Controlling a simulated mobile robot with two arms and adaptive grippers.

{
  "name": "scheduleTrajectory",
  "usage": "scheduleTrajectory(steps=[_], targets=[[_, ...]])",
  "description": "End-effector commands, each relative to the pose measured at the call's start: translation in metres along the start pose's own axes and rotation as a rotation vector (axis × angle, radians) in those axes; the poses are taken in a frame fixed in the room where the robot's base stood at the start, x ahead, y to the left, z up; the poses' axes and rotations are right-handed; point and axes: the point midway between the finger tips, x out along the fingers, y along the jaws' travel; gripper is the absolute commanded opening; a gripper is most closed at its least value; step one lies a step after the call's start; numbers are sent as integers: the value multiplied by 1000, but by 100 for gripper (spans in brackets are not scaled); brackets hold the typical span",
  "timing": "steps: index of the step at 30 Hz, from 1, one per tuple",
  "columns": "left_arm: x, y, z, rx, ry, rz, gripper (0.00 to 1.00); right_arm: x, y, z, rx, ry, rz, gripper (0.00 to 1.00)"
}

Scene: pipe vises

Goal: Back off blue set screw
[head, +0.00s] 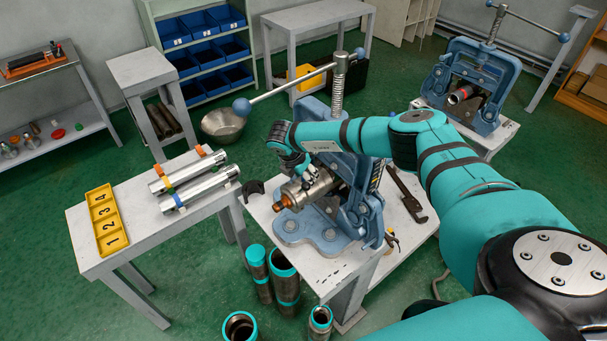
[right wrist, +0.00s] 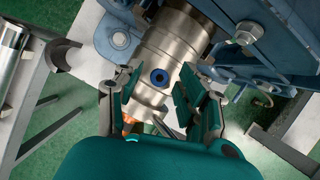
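The blue set screw (right wrist: 159,77) sits in the side of a metal cylinder (right wrist: 176,52), with a dark socket at its centre. The cylinder also shows in the head view (head: 318,187), lying in a blue pipe vise (head: 362,205) with a copper-coloured end. My right gripper (right wrist: 156,88) is open, its green-padded fingers apart on either side of the screw; I cannot tell whether they touch the cylinder. In the head view my right gripper (head: 303,172) is at the cylinder and hides the screw. My left gripper is not in view.
A long vise handle (head: 290,84) spans above the vise. A yellow numbered tray (head: 98,220) and two shiny tubes (head: 200,187) are on the left table. Pipes with teal ends (head: 285,275) stand on the floor in front. A wrench (head: 408,197) lies right of the vise.

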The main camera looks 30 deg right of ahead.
Motion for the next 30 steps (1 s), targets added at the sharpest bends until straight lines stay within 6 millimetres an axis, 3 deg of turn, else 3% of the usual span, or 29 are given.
scheduleTrajectory(steps=[1,9,20,30], targets=[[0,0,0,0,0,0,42,0,0,0,0,0,0,31],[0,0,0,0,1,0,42,0,0,0,0,1,0,0],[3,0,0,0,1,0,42,0,0,-1,-33,2,15,0],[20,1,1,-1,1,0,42,3,-2,-1,-232,1,99,0]])
